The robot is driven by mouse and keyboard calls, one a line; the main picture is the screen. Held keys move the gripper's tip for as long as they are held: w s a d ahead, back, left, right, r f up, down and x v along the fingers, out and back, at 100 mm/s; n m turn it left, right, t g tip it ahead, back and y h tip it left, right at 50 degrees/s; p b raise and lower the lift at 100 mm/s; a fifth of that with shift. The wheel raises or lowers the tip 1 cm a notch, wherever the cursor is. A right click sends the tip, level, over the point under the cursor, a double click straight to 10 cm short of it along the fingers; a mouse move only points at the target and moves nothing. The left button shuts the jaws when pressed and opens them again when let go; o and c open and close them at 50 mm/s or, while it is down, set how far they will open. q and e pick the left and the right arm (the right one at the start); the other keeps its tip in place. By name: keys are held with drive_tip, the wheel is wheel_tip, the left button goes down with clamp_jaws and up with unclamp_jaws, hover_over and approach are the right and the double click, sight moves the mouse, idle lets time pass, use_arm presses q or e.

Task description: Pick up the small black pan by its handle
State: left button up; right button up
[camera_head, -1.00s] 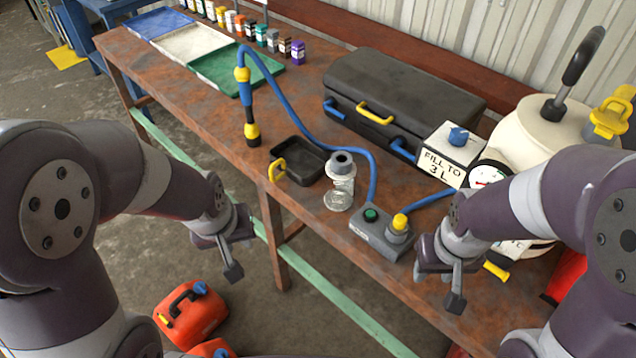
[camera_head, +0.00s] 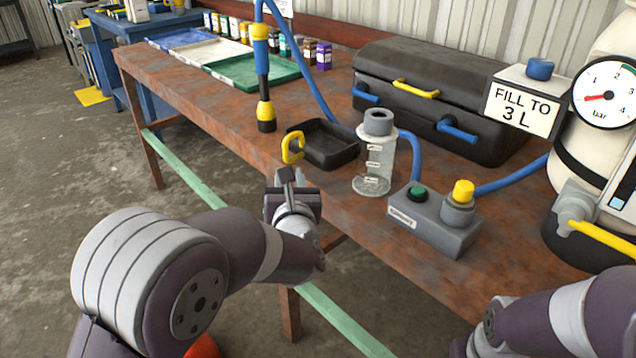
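The small black pan (camera_head: 328,147) sits on the rusty workbench near its front edge. Its yellow loop handle (camera_head: 292,148) points left, toward the edge. My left gripper (camera_head: 291,178) is just in front of and below the handle, its fingers pointing toward it with a small gap to the handle. Its fingers look parted, and nothing shows between them. My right arm shows at the lower right, and its gripper is out of the picture.
A clear measuring cylinder (camera_head: 374,160) stands just right of the pan. A grey control box (camera_head: 433,221) with green and yellow buttons lies farther right. A black case (camera_head: 430,95) lies at the back of the workbench (camera_head: 200,105).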

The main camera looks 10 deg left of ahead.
sight(286, 152)
use_arm(q)
drive_tip(key=shift+n, duration=0.7)
drive_tip(key=x, duration=1.3)
drive_tip(key=shift+r, duration=0.2)
drive_tip(key=shift+s, duration=0.15)
clamp_jaws()
